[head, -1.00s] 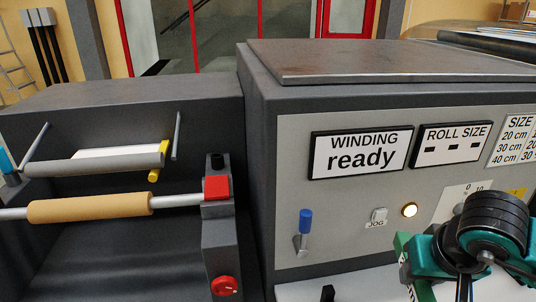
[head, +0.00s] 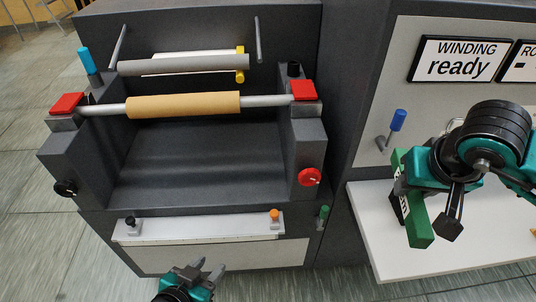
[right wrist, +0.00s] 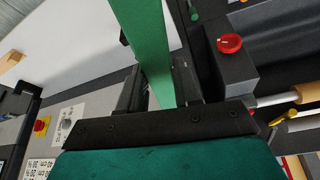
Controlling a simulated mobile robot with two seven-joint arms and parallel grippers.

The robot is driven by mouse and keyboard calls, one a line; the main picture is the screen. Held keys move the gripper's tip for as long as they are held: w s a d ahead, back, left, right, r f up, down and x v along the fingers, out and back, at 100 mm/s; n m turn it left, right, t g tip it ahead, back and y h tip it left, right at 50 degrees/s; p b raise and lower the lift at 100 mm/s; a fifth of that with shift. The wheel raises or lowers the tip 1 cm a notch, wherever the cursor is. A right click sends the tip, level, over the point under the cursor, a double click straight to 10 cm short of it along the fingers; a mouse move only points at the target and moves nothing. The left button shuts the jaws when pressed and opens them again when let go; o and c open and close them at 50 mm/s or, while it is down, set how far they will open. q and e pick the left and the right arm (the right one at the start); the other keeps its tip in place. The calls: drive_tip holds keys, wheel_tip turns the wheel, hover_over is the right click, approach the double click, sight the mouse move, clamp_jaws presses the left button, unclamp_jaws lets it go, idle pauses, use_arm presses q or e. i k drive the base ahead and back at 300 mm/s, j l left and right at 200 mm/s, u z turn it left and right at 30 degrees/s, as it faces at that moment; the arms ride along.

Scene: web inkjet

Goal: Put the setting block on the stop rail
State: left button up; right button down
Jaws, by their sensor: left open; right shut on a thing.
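The setting block appears to be the long green block (head: 419,228) with a pale marked face, hanging tilted over the white shelf. My right gripper (head: 403,188) is shut on it; in the right wrist view the green block (right wrist: 150,45) runs up between the fingers. The stop rail seems to be the pale bar (head: 200,227) on the front of the left machine, with a black knob at its left end and an orange knob at its right. The block is apart from the rail, to its right. My left gripper (head: 202,270) is open and empty, below the rail.
A tan roll (head: 183,105) on a shaft lies between red-capped supports above the rail. A red knob (head: 310,177) and a green-topped handle (head: 323,213) stand between rail and block. The white shelf (head: 470,235) juts out at right. The panel sign (head: 459,60) reads "WINDING ready".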

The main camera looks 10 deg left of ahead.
sight(198, 226)
drive_tip(key=j+u, duration=0.15)
drive_tip(key=j, duration=0.65)
drive_tip(key=i+j+u, duration=0.1)
drive_tip(key=j, duration=0.25)
drive_tip(key=i+j+u, duration=0.1)
drive_tip(key=j, duration=0.25)
